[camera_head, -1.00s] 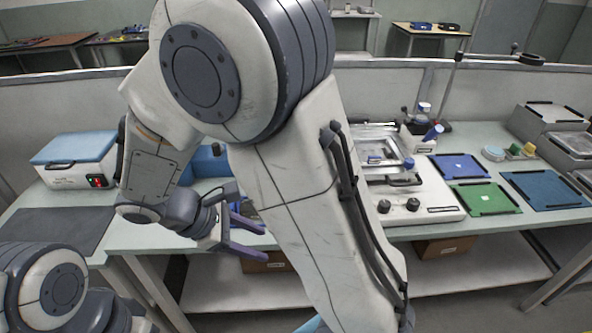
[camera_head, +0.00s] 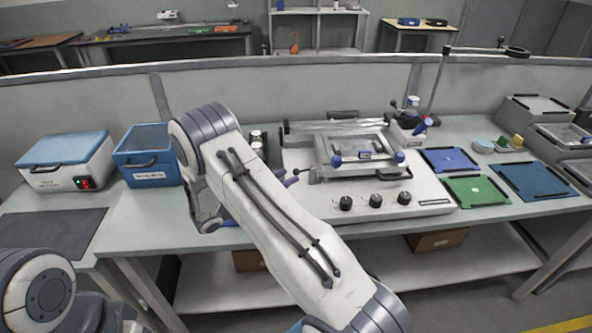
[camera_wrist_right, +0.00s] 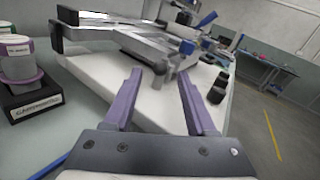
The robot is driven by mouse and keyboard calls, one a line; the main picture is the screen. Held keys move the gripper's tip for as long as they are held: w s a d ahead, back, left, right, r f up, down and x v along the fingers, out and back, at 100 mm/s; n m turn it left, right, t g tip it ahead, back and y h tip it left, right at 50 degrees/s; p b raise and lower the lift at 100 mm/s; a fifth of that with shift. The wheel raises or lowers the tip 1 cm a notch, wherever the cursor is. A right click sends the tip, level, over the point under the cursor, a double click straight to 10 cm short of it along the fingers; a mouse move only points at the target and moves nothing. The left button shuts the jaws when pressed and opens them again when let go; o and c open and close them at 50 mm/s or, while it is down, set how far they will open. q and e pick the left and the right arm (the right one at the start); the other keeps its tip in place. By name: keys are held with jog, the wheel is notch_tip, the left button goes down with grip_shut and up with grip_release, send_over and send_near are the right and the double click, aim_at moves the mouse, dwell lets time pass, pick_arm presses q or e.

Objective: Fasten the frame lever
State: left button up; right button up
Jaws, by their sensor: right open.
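The printing machine (camera_head: 430,192) is a white base with black knobs on its front. My left gripper is out of view.
A blue bin (camera_head: 150,172) and a blue-lidded box (camera_head: 68,178) stand left. Blue and green trays (camera_head: 477,190) lie right of the machine. A labelled black holder with cups (camera_wrist_right: 38,98) is at the machine's left. A dark mat (camera_head: 50,232) lies front left.

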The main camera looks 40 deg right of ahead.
aim_at(296, 171)
jog(key=shift+d+p, duration=0.3)
jog(key=shift+d, duration=1.95)
grip_shut()
jog(key=shift+w+d+f+m+g+b, duration=0.1)
jog(key=shift+w+m+g+b, duration=0.2)
jog(key=shift+m+g+b, duration=0.4)
jog(key=shift+w+d+f+m+g+b, duration=0.1)
jog(key=shift+w+m+g+b, duration=0.25)
jog(key=shift+g, duration=0.55)
jog(key=shift+w+d+r+m+g+y+b, duration=0.15)
jog(key=shift+m+g+y+b, duration=0.15)
jog(key=shift+m+g+b, duration=0.4)
jog(key=shift+w+r+m+g+y+b, duration=0.15)
jog(key=shift+m+g+y, duration=0.25)
jog(key=shift+g, duration=0.5)
jog(key=shift+f, duration=0.1)
grip_release()
